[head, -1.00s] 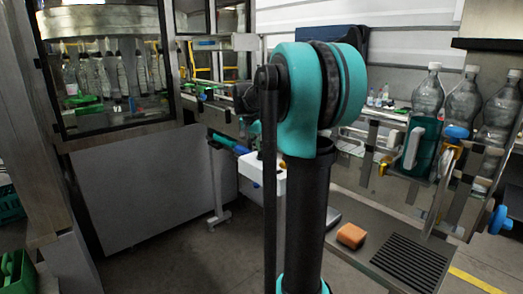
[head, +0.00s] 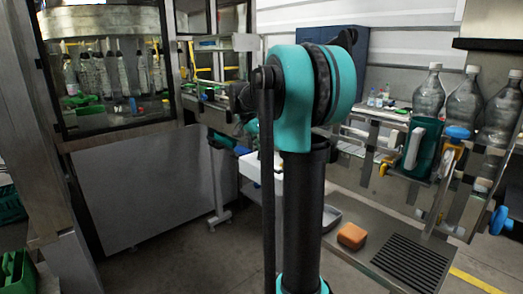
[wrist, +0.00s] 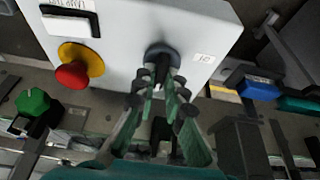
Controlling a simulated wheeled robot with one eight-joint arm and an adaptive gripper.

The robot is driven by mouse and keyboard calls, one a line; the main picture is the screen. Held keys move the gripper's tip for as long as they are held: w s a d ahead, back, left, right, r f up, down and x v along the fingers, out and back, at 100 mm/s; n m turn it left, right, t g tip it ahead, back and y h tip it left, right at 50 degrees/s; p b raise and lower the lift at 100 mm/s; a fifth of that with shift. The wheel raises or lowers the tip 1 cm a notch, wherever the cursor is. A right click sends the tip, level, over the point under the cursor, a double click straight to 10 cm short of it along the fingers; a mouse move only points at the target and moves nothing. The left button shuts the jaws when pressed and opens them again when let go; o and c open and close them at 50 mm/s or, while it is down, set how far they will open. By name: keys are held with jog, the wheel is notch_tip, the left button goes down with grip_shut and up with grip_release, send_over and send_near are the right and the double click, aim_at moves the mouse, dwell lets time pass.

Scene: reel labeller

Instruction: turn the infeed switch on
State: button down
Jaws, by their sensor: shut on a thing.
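In the wrist view, the infeed switch (wrist: 162,53) is a black rotary knob on the front of a pale grey control box (wrist: 120,35). My gripper (wrist: 160,86) has its green-sided fingers closed together on the knob, their tips touching its handle. A small label (wrist: 204,58) sits just right of the knob; its text is too small to read surely. In the head view the white box (head: 250,168) shows partly behind my arm, and my gripper and the switch are hidden there.
A red emergency button (wrist: 72,74) on a yellow collar (wrist: 80,57) is left of the switch. A green knob (wrist: 33,102) and a blue part (wrist: 258,90) flank the box. An orange block (head: 351,236) lies on the low platform (head: 385,245) at right.

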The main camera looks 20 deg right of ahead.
jog(key=c, duration=1.6)
grip_release()
jog(key=v, duration=1.2)
jog(key=shift+s, duration=0.15)
